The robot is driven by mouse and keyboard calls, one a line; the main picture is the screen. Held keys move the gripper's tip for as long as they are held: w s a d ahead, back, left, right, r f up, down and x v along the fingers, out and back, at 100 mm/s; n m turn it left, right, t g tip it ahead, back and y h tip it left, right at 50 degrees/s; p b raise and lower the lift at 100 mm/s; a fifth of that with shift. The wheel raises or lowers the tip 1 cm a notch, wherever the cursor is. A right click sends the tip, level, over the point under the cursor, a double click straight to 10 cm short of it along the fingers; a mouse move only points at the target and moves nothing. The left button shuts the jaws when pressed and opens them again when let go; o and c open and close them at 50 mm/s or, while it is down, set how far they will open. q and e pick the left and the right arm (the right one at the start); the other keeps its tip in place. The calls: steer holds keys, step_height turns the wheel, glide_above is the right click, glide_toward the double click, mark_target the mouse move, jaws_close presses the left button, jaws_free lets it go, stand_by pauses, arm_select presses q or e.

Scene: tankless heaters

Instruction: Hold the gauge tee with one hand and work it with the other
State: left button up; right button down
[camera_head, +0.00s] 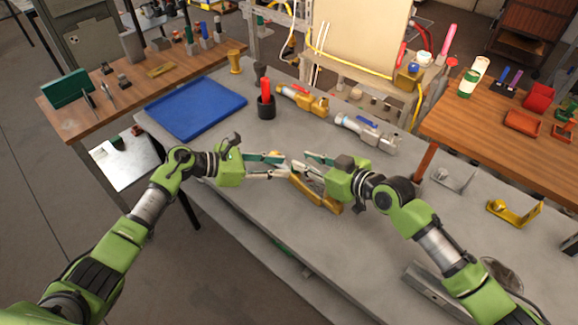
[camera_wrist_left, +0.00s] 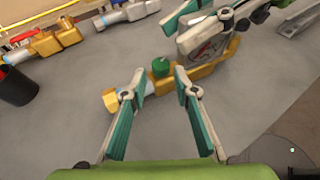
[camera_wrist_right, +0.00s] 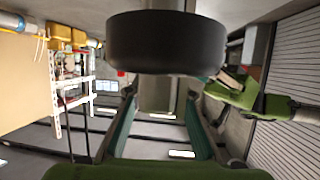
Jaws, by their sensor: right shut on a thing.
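The gauge tee (camera_head: 318,195) is a brass body above the grey bench, partly hidden by my right gripper. In the left wrist view, the tee (camera_wrist_left: 198,79) shows a green knob (camera_wrist_left: 160,67) on top and a pale blue end at its left. My right gripper (camera_head: 308,168) is shut on the tee; it also shows in the left wrist view (camera_wrist_left: 195,60). A black round part (camera_wrist_right: 152,42), perhaps the gauge, fills the top of the right wrist view and hides the grip. My left gripper (camera_head: 285,165) is open and empty, its fingertips (camera_wrist_left: 160,90) close to the knob.
Bare bench lies in front.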

mark_target(289, 167)
arm_select(q)
steer(key=shift+x, duration=1.9)
jaws_close()
steer(key=shift+s, duration=0.1)
